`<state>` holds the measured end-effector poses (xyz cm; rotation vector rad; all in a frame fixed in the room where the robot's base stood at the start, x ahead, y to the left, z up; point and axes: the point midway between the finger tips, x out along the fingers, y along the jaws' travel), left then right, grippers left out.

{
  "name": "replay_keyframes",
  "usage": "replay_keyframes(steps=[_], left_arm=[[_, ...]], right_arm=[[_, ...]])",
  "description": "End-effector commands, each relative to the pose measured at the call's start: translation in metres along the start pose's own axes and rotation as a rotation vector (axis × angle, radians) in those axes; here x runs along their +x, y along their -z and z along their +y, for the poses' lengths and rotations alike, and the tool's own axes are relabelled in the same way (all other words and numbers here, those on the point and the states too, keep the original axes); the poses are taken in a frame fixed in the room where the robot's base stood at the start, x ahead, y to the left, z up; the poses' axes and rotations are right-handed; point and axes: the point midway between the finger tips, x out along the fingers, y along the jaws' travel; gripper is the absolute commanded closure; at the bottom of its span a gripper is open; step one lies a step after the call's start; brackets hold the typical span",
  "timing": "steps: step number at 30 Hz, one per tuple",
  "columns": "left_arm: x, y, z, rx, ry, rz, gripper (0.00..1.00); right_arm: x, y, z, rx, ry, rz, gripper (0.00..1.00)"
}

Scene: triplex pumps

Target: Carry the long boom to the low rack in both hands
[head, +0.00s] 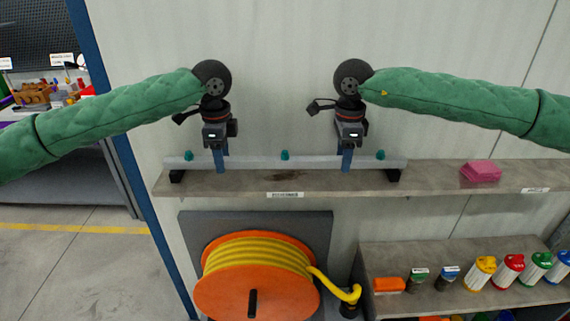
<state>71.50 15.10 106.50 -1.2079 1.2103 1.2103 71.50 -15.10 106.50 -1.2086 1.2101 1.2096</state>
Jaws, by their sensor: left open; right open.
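The long boom (255,162) is a pale grey bar with small green knobs along it. It lies level along the wall shelf (240,184), its ends above two black support blocks. My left gripper (221,163) points down at the boom left of its middle, with blue fingers at the bar. My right gripper (347,161) is in the same pose nearer the right end. Both are open; the fingers hide short parts of the bar, and I cannot tell whether they touch it. I cannot make out which structure is the low rack.
A pink block (480,171) lies on the shelf to the right. Below stands an orange reel (250,295) with yellow hose. A lower shelf (400,262) at right holds several coloured containers. A blue post (123,140) stands at left, with open floor (90,265) beyond.

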Motion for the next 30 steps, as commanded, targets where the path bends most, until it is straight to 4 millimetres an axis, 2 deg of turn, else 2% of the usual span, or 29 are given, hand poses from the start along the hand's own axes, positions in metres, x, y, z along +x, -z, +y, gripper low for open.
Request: replay_keyframes(steps=[3, 9, 19, 20, 24, 27, 30], left_arm=[[0.015, 0.000, 0.000, 0.000, 0.000, 0.000, 0.52], [0.028, 0.000, 0.000, 0.000, 0.001, 0.001, 0.52], [0.030, 0.000, 0.000, 0.000, 0.001, 0.000, 0.52], [0.030, 0.000, 0.000, 0.000, 0.001, 0.000, 0.56], [0.030, 0.000, 0.000, 0.000, 0.001, 0.000, 0.83], [0.030, 0.000, 0.000, 0.000, 0.001, 0.000, 1.00], [0.030, 0.000, 0.000, 0.000, 0.001, 0.000, 1.00]], right_arm=[[0.014, 0.000, 0.000, 0.000, 0.000, 0.001, 0.52], [0.028, 0.000, 0.000, 0.000, 0.000, 0.000, 0.52], [0.030, 0.000, 0.000, 0.000, 0.000, 0.000, 0.52], [0.030, 0.000, 0.000, 0.000, 0.000, 0.000, 0.56], [0.030, 0.000, 0.000, 0.000, 0.000, 0.000, 0.83], [0.030, 0.000, 0.000, 0.000, 0.000, 0.000, 1.00], [0.030, 0.000, 0.000, 0.000, 0.000, 0.000, 1.00]])
